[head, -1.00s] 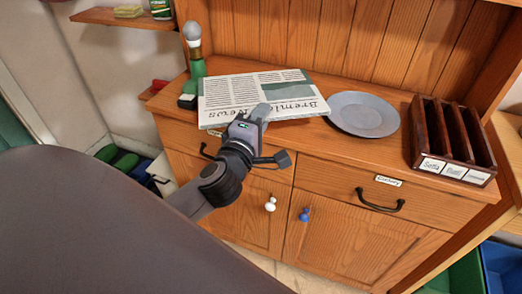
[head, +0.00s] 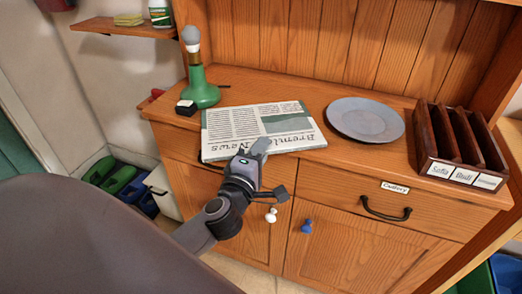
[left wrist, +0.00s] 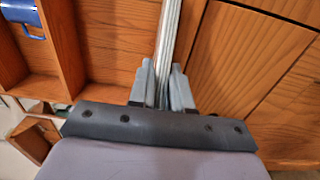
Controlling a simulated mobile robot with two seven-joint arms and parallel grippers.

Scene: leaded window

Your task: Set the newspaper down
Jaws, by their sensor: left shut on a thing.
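The newspaper (head: 250,124), white with black print, lies roughly flat at the dresser top (head: 345,153), between the green lamp and the grey plate. Its near edge overhangs the dresser's front edge. I cannot tell whether its underside touches the wood. My left gripper (head: 258,148) is shut on the near edge of the newspaper. In the left wrist view the fingers (left wrist: 162,88) pinch the newspaper, seen edge-on as a pale layered strip (left wrist: 172,38). My right gripper is in neither view.
A green lamp (head: 200,92) and a small black box (head: 186,107) stand left of the newspaper. A grey plate (head: 365,119) lies close on its right. A dark wooden sorter (head: 462,178) with labels stands at the right end. Drawer handles and knobs stick out below.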

